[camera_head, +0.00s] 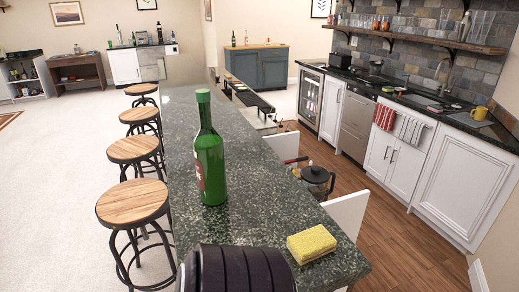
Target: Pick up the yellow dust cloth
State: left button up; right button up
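A yellow block-like folded cloth (311,243) lies on the dark speckled bar counter (262,170), near the counter's near right end. Nothing touches it. Neither of my grippers can be made out in the head view. A black ribbed rounded part shows at the bottom edge, left of the cloth and apart from it; I cannot tell which part it is, and no fingers show on it.
A green bottle (209,160) stands upright on the counter, left of and beyond the cloth. Wooden-topped stools (132,203) line the left side. A glass pot (315,181) sits lower, right of the counter. Wooden floor is open at the right.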

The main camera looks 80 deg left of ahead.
aim_at(307, 245)
jog(key=k+j+u, duration=0.15)
jog(key=u, duration=1.65)
